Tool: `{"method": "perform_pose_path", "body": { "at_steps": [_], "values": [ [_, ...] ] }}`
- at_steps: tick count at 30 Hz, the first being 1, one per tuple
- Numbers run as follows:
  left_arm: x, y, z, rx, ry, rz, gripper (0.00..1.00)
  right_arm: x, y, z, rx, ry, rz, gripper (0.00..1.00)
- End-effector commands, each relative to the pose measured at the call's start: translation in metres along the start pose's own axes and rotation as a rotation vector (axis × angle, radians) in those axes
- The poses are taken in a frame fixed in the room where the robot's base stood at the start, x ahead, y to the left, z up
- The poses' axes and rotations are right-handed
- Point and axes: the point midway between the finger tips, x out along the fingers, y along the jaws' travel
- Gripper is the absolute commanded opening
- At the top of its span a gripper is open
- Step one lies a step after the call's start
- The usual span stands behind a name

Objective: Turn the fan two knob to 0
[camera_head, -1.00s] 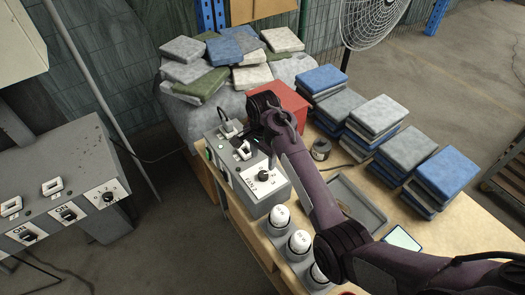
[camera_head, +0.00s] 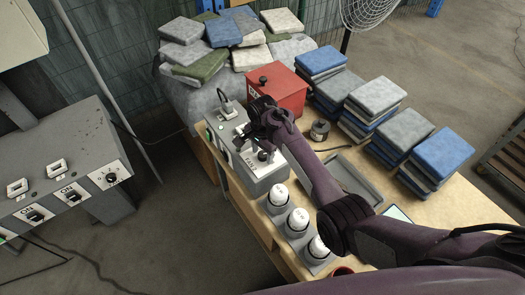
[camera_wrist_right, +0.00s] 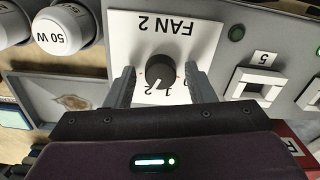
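The fan two knob (camera_wrist_right: 160,72) is black and round, on a white plate marked FAN 2 that appears upside down in the right wrist view. The plate is on a grey control box (camera_head: 262,184) on the table. My right gripper (camera_wrist_right: 161,88) is open, with one finger on each side of the knob and visible gaps between. In the head view the right gripper (camera_head: 262,148) is over the box and partly covers the knob. Digits show around the knob, but its exact setting is unclear. My left gripper is not in view.
White-topped round lamps or jars (camera_head: 298,219) stand in front of the box. A red box (camera_head: 277,92) is behind it, and a grey tray (camera_head: 352,183) and cloth stacks (camera_head: 440,160) are to the right. A second switch panel (camera_head: 75,150) stands at left.

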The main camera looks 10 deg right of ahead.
Motion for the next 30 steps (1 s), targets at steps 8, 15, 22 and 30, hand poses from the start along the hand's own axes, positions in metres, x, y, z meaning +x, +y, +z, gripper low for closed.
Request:
{"method": "perform_pose_path", "body": {
  "at_steps": [8,15,22,30],
  "values": [
    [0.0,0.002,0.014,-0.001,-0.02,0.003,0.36,0.0,0.0,0.0,0.0,0.0,0.0,0.12],
    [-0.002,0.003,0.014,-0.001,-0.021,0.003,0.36,-0.001,0.0,0.0,-0.014,0.0,0.0,0.09],
    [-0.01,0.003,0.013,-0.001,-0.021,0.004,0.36,-0.002,0.0,0.0,-0.106,0.001,0.001,0.09],
    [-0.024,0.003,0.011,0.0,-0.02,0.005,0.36,-0.003,0.001,0.0,-0.326,0.001,0.002,0.09]
  ]
}}
